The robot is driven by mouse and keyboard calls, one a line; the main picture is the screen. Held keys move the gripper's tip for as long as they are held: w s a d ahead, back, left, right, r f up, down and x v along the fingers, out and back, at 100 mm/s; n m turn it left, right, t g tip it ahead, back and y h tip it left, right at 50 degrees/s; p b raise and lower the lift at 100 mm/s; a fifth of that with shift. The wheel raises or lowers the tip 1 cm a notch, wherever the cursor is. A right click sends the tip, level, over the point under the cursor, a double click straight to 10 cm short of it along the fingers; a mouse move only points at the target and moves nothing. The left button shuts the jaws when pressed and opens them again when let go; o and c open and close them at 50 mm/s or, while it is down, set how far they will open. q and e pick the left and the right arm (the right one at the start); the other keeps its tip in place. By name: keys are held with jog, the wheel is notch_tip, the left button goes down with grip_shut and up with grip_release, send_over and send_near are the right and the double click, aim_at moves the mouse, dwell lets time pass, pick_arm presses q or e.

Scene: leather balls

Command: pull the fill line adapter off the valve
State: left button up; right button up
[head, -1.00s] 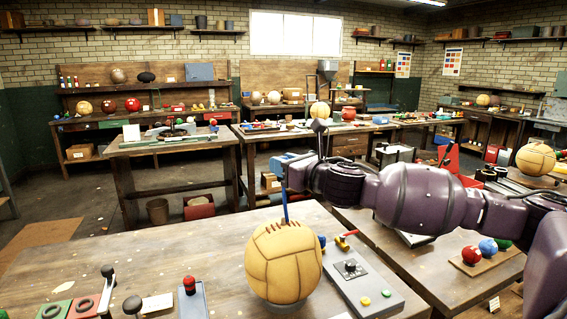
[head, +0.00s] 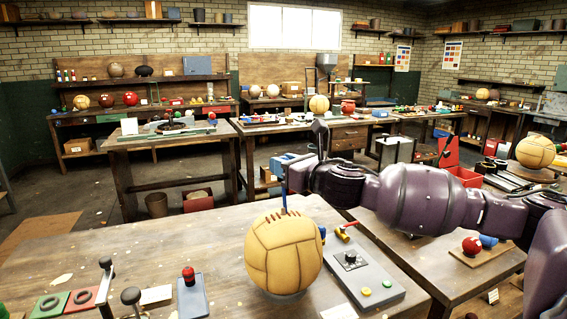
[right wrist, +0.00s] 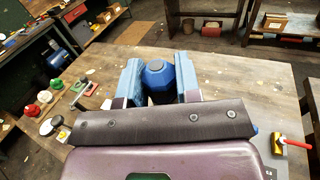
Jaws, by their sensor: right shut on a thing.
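A tan leather ball (head: 283,252) with dark lacing on top sits on the near workbench. My right gripper (head: 284,198) is directly above it, and a narrow blue strip runs from it down to the ball's top; I cannot tell there which part is finger and which adapter. In the right wrist view, my right gripper (right wrist: 160,84) has its blue fingers either side of a darker blue adapter (right wrist: 158,72) with a faceted top, shut on it. The valve is hidden in both views. I cannot tell whether the adapter is still seated. My left gripper is not in view.
A grey control box (head: 360,272) with a dial and coloured buttons lies just right of the ball. A red-knobbed blue block (head: 192,295) and black-knobbed levers stand to its left. The middle left of the bench (head: 130,245) is mostly clear.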

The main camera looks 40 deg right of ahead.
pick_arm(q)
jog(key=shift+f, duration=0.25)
pick_arm(e)
jog(key=shift+f, duration=0.55)
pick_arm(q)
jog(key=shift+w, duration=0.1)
pick_arm(e)
jog(key=shift+f, duration=0.1)
jog(key=shift+f+b, duration=0.45)
jog(key=shift+f, duration=0.05)
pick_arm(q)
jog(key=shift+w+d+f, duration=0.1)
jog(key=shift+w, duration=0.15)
pick_arm(e)
jog(key=shift+f, duration=0.2)
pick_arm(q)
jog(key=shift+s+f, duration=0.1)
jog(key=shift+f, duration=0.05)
pick_arm(e)
jog(key=shift+f, duration=0.2)
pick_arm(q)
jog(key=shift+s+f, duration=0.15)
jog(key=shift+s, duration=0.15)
